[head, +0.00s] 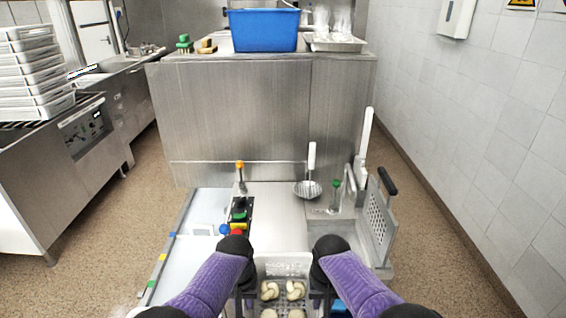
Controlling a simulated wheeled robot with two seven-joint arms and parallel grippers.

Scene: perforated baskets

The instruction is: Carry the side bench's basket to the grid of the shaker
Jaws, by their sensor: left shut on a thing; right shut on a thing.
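A light grey perforated basket (283,267) is at the bottom centre of the head view, close in front of me. Several pale knotted pieces (269,290) lie in it. My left gripper (249,292) is shut on the basket's left side, and my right gripper (317,292) is shut on its right side. My dark wrists partly cover both grippers, and the basket's near end is cut off by the frame.
White stacked trays (35,70) stand left. Floor is clear on both sides.

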